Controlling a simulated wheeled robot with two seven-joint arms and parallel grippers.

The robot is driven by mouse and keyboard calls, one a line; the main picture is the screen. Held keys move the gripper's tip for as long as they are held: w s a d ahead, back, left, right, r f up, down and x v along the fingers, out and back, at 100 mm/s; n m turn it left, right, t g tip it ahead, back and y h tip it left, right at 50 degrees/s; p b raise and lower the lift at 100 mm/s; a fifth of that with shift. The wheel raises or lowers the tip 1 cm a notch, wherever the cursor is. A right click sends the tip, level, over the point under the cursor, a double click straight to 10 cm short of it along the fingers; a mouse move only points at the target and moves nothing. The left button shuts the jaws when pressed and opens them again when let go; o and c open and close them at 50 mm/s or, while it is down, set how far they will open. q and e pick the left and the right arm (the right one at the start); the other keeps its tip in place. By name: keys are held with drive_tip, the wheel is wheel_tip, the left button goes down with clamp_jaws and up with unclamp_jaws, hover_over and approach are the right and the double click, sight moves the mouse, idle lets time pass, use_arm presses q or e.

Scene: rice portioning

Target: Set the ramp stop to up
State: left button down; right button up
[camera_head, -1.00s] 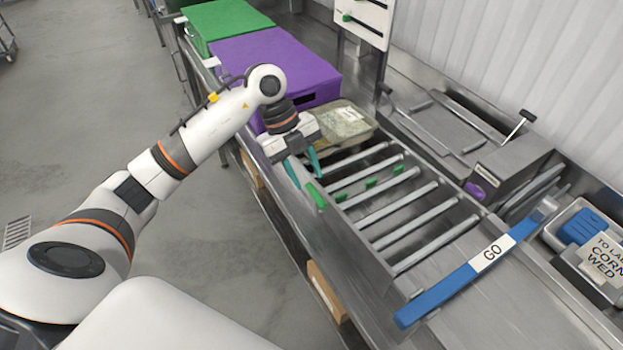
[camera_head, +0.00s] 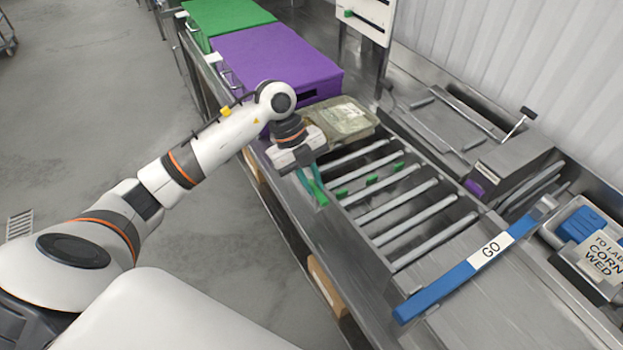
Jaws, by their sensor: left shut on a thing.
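The ramp stop shows as a green handle (camera_head: 320,196) at the near side of the roller ramp, with green tabs (camera_head: 372,180) in a line between the rollers. The tabs stick up a little between the rollers; their exact height is hard to tell. My left gripper (camera_head: 312,188), with teal fingers, points down at the ramp's near rail and is shut on the green handle. The fingers partly hide the handle. My right gripper is out of view.
A filled, lidded tray (camera_head: 340,120) sits at the ramp's upper end, beside a purple box (camera_head: 275,62). A blue bar marked GO (camera_head: 470,268) crosses the lower end. The rollers (camera_head: 400,205) between are clear. A grey machine (camera_head: 510,165) stands behind.

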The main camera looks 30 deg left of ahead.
use_arm(q)
drive_tip(key=shift+r+p, duration=1.05)
drive_tip(key=shift+r, duration=0.45)
drive_tip(key=shift+w+f, duration=0.1)
drive_tip(key=shift+w, duration=0.05)
drive_tip(key=c, duration=1.4)
unclamp_jaws()
drive_tip(key=shift+o, duration=0.2)
drive_tip(key=shift+a+r+b, duration=0.2)
drive_tip(key=shift+r+b, duration=0.05)
drive_tip(key=shift+b, duration=0.05)
drive_tip(key=b+v, duration=0.2)
drive_tip(key=v, duration=0.9)
drive_tip(key=shift+r+b, duration=0.25)
drive_tip(key=shift+b, duration=0.15)
